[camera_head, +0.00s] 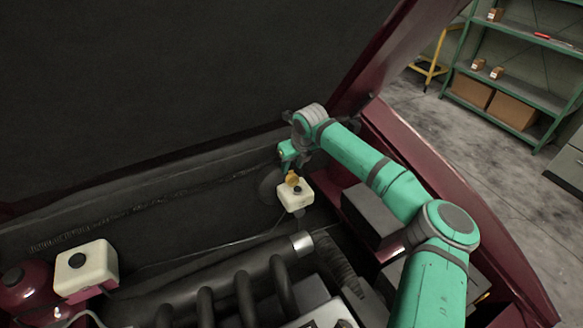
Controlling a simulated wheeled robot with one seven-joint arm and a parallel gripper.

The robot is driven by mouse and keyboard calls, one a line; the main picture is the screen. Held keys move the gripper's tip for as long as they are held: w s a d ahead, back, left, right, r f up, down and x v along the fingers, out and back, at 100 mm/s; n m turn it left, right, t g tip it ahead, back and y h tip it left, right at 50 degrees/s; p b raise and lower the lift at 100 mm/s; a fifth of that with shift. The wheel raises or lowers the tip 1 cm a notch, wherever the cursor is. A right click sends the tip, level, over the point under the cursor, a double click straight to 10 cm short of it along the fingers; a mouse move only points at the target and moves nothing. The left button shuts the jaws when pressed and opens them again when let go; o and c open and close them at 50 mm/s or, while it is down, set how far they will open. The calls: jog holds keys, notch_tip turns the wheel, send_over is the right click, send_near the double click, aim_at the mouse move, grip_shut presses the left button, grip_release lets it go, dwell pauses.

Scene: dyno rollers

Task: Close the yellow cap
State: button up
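The yellow cap (292,178) is small and sits at the top of a white reservoir (296,200) towards the back of the engine bay. It looks raised and tilted, with a dark opening or plug beside it on the reservoir's top. My gripper (288,163) is just above and behind the cap, at the end of my green arm. Its fingers are small and partly hidden by the wrist. I cannot tell whether they are open or shut, or whether they touch the cap.
A black box (375,214) stands right of the reservoir, below my arm. Thick black pipes (225,287) fill the front. Another white reservoir (88,266) with a dark cap is at left. The raised hood (150,80) closes off the back. Green shelves (520,75) stand far right.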

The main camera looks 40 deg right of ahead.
jog(key=shift+x, duration=1.05)
jog(key=shift+s+d, duration=0.15)
jog(key=shift+s, duration=0.05)
grip_shut()
